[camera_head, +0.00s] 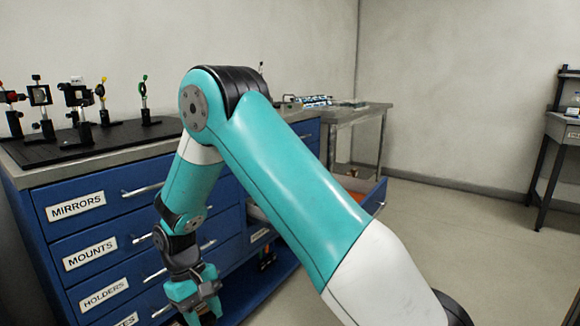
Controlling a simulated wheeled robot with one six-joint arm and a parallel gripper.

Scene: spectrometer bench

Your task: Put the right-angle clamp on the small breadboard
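I cannot make out the right-angle clamp in this view. A black breadboard (45,152) lies on top of the blue drawer cabinet at the left; I cannot tell whether it is the small breadboard. My gripper (203,312) hangs low in front of the cabinet's drawers, pointing down. Its teal fingers look apart, with nothing seen between them. My arm crosses the middle of the view and hides part of the cabinet and its top.
Several optics mounts on posts (76,96) stand on the black board. The blue cabinet (110,200) has labelled drawers with bar handles. A drawer (372,196) stands open at its right, partly behind my arm. A grey table (358,113) stands behind.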

